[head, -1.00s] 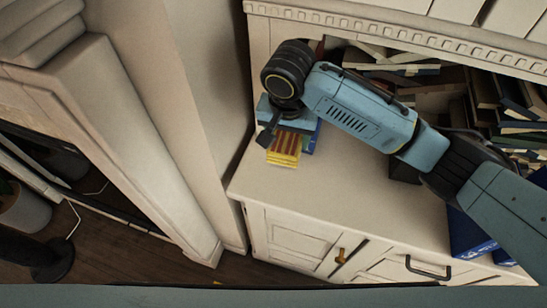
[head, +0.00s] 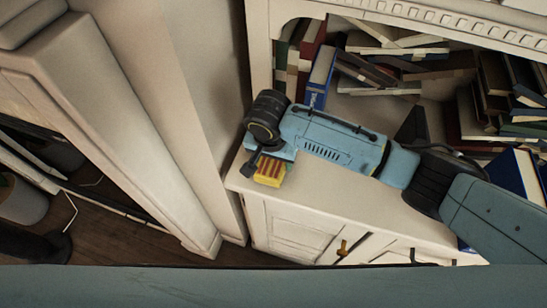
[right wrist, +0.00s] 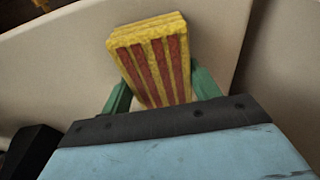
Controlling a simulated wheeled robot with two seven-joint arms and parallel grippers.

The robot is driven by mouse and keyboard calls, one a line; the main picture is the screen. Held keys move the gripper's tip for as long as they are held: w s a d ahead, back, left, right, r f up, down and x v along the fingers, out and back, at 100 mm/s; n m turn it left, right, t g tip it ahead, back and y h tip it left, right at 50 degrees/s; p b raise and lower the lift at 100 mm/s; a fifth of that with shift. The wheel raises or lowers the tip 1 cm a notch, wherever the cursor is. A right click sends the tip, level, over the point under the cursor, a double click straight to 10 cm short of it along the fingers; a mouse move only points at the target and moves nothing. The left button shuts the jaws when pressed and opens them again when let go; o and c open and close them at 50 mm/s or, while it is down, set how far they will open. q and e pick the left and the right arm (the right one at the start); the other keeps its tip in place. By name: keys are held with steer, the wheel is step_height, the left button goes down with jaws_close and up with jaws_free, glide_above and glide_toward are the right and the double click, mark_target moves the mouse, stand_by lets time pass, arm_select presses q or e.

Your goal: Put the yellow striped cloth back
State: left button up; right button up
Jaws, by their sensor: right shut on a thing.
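The yellow cloth with red-brown stripes (head: 270,171) looks like a thick folded block. My right gripper (head: 268,163) is shut on it, near the front left corner of the cream cabinet top (head: 340,205). In the right wrist view the cloth (right wrist: 153,58) stands up between the two green fingers of the right gripper (right wrist: 158,90), one on each side. I cannot tell whether the cloth is touching the cabinet top. My left gripper is out of view.
Behind the arm, a shelf holds several books, some upright, some tumbled, including a blue book (head: 319,78) at the left. A cream pillar (head: 190,110) rises close to the left of the gripper. The cabinet top in front of the arm is mostly clear.

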mark_target(271, 164)
steer(key=o, duration=0.9)
steer(key=r+p, duration=0.1)
steer(key=r, duration=0.3)
steer(key=s+r, duration=0.1)
steer(key=r, duration=0.3)
steer(key=r+p, duration=0.1)
steer(key=r, duration=0.3)
steer(key=shift+s+a+p, duration=0.3)
steer(key=shift+s, duration=0.05)
